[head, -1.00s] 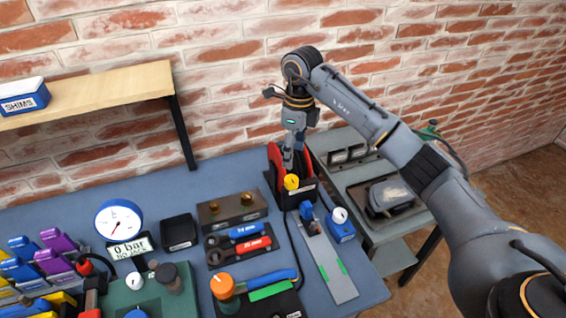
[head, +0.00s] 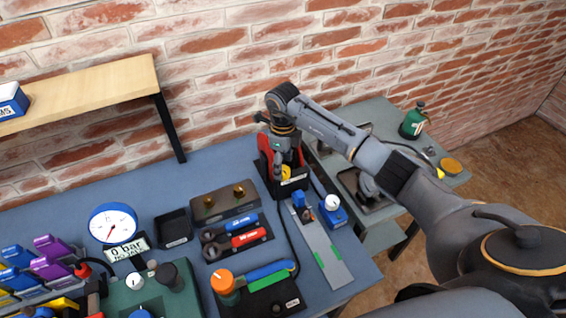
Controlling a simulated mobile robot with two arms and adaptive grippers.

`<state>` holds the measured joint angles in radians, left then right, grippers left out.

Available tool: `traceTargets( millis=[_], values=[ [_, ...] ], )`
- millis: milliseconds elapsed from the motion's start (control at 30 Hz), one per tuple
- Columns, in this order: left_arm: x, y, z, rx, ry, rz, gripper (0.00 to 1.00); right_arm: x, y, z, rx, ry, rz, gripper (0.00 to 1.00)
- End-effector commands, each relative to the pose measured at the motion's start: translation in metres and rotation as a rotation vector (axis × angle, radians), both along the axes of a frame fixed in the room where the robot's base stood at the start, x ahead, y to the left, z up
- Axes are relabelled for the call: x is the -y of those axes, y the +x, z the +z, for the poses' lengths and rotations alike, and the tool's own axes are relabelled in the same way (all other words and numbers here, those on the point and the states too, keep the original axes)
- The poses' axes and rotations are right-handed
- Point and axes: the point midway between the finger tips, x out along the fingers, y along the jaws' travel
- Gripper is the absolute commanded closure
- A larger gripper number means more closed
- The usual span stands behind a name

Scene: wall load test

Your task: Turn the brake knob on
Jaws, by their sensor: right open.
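My right gripper (head: 286,160) points down at a red and black unit (head: 266,170) at the back right of the blue bench. It is open, with its fingers around or just in front of a yellow knob (head: 285,172) on that unit; contact cannot be told. The gripper hides part of the knob and the unit. No label that I can read says brake. Other knobs in view are a white one on a blue box (head: 333,215) just right of the unit and an orange one (head: 222,281) at the front. My left gripper is not in view.
A gauge (head: 113,223) stands over a "0 bar" display (head: 128,249). Wrenches (head: 237,237), a black tray (head: 174,229) and a grey metal strip (head: 322,250) lie on the bench. A wooden shelf (head: 90,88) is at upper left. A grey side table (head: 385,115) holds a green bottle (head: 413,122).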

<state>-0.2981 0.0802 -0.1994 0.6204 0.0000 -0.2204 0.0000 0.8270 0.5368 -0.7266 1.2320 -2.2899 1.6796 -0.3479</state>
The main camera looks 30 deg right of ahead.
Motion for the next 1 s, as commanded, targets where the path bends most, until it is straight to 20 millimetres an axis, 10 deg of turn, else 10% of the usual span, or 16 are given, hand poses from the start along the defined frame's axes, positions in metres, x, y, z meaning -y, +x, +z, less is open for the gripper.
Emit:
traceTargets(
  millis=[467, 733, 1000],
  values=[
    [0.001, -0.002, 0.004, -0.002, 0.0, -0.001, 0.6, 0.0, 0.0, -0.016, 0.001, -0.001, 0.001, 0.39],
    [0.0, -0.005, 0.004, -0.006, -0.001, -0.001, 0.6, 0.0, 0.0, -0.016, 0.0, 0.0, 0.001, 0.92],
    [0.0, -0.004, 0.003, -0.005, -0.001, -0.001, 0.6, 0.0, 0.0, -0.016, 0.0, 0.0, -0.016, 0.93]
  ],
)
